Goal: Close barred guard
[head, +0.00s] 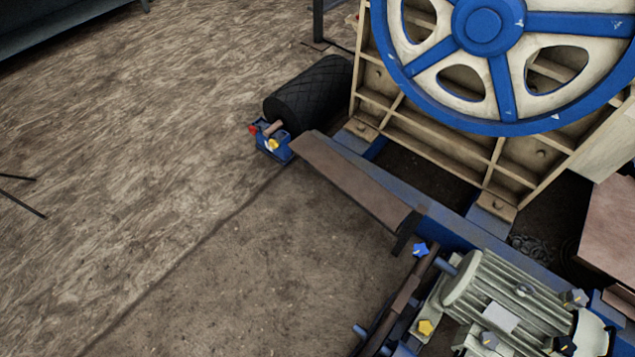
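I cannot make out a barred guard for certain in the head view. The jaw crusher stands at the upper right. Its large flywheel (502,97) has a blue rim and blue spokes, and its cream ribbed frame (440,135) shows behind and below the wheel. My gripper is not in view, so its place relative to the crusher cannot be told.
A black roller (312,98) lies left of the crusher, with a small blue bracket (273,143) at its end. A brown plank (355,183) runs below the frame. A grey motor (520,300) sits lower right. The floor at left is mostly clear, with thin dark rods (22,197) at the edge.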

